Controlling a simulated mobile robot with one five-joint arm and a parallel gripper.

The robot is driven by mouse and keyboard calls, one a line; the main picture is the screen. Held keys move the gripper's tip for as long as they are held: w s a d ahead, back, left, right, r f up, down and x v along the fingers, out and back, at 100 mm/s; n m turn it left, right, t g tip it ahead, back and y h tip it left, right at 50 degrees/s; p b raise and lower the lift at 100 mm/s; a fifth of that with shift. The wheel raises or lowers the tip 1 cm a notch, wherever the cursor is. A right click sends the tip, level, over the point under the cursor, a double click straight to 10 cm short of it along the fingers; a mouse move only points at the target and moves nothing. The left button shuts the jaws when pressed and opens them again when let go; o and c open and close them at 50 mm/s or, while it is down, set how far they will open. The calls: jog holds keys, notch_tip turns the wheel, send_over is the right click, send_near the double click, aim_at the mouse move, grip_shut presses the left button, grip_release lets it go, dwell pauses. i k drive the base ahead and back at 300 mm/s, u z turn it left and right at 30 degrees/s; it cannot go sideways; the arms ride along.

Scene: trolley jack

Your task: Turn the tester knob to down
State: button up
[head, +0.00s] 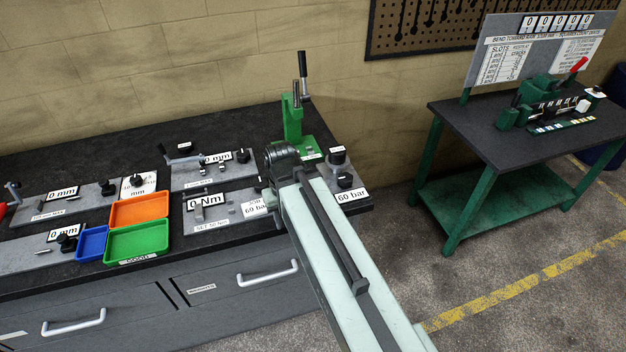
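Several black knobs stand on the workbench, and I cannot tell from the labels which is the tester knob. Other knobs are on a white dial plate (137,186) and on the grey fixtures to the left. My pale green arm reaches from the bottom right over the bench's front edge, ending in a dark joint beside the right-end knobs. My gripper's fingers do not show; the arm hides part of the bench.
A green press (294,128) with an upright lever stands behind the arm's end. An orange tray (138,209), a green tray (136,242) and a blue tray (91,243) are at left. A green-legged table (478,135) stands right, across open floor.

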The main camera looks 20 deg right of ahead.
aim_at(346, 179)
jog(key=u, duration=1.2)
jog(key=k, duration=0.65)
jog(key=z, duration=0.6)
jog(key=i, duration=1)
